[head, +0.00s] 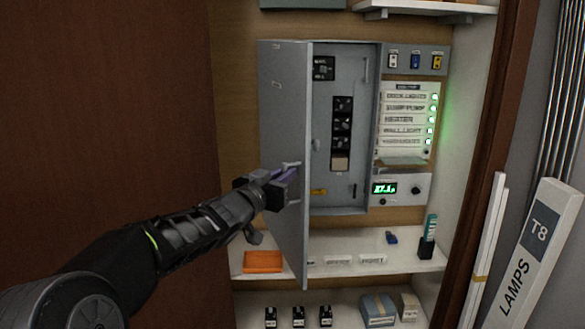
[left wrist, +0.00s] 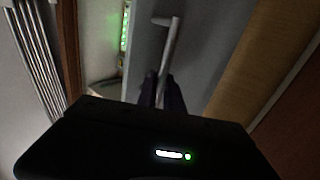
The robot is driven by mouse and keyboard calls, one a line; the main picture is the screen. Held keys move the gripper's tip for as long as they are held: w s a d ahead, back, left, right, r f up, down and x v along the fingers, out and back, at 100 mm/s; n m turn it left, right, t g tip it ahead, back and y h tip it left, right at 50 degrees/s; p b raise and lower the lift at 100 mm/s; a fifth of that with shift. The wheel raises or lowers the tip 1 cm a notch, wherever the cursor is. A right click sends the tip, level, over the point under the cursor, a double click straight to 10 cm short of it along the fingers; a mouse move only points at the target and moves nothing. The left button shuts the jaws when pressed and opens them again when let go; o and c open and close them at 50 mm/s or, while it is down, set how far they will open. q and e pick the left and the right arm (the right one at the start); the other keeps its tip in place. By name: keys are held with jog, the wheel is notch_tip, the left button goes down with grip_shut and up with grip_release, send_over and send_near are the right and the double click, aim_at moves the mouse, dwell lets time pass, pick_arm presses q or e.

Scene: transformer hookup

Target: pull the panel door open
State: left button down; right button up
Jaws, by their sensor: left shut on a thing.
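The grey panel door (head: 284,110) stands partly open in the head view, hinged on the left side of the grey panel box (head: 360,125). Its free edge swings out toward me. My left gripper (head: 288,174) is at the door's front face, near its free edge, shut on the door handle (head: 291,165). In the left wrist view the pale bar handle (left wrist: 168,42) stands off the door (left wrist: 190,50), and the dark fingers (left wrist: 161,92) close around its lower part. The fingers hide the part they grip. My right gripper is in neither view.
A labelled panel with green lights (head: 409,115) and a meter (head: 400,188) sit right of the box. An orange case (head: 263,262) lies on the shelf (head: 400,262) below the door. Long lamp boxes (head: 530,260) lean at the right.

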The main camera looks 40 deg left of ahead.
pick_arm(q)
jog(key=shift+s+a, duration=0.3)
jog(key=shift+s, duration=0.15)
jog(key=c, duration=1.5)
grip_release()
jog(key=v, duration=0.7)
jog(key=shift+s, duration=0.35)
jog(key=shift+d, duration=0.1)
